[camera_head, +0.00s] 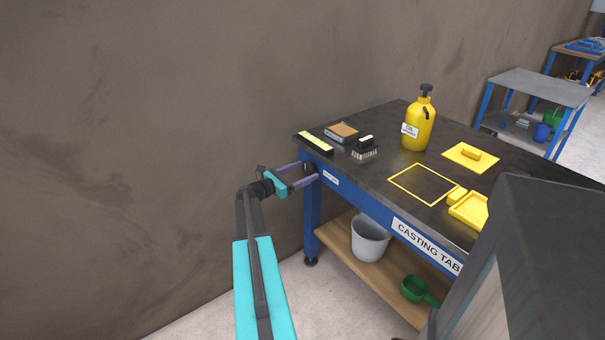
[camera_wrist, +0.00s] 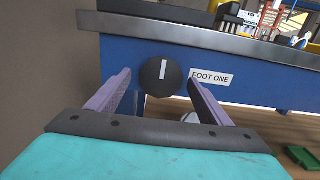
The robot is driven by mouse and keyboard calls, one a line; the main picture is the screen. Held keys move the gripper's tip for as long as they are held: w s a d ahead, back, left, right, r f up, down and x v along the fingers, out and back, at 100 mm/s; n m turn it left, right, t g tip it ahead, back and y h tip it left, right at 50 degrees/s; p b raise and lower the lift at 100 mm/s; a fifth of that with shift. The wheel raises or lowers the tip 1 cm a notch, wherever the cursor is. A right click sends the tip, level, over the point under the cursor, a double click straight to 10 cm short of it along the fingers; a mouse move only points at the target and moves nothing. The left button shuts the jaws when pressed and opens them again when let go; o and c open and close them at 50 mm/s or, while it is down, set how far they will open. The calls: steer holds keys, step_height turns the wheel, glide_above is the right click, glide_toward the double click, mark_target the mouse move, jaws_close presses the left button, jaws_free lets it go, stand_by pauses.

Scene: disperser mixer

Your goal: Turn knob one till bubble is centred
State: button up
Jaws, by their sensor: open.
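A round black knob (camera_wrist: 160,76) with a white line mark shows in the wrist view on the table's blue side. The line stands nearly upright, and a "FOOT ONE" label (camera_wrist: 212,78) is to the right of the knob. My gripper (camera_wrist: 160,78) is open, with one finger on each side of the knob and gaps to both. In the head view my gripper (camera_head: 310,172) is at the table's left corner, and the knob is hardly visible there. A dark bar with a yellow strip (camera_head: 315,143) lies at that corner; I cannot make out a bubble in it.
A grey bucket (camera_head: 369,240) and green scoop (camera_head: 414,289) are on the lower shelf. The wall is behind my arm.

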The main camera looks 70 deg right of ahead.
steer(key=c, duration=1)
steer(key=shift+a, duration=0.1)
steer(key=shift+m+b, duration=0.3)
steer(key=shift+b, duration=0.05)
steer(key=m+b, duration=0.4)
steer(key=b, duration=0.1)
steer(key=shift+w+d+f+m, duration=0.1)
steer(key=shift+d+f+m, duration=0.1)
steer(key=shift+m, duration=0.2)
steer(key=m+b, duration=0.4)
steer(key=shift+r, duration=0.2)
steer(key=shift+w+r+m+b, duration=0.1)
steer(key=shift+r+m+b, duration=0.1)
steer(key=shift+m+b, duration=0.8)
steer(key=shift+m, duration=0.3)
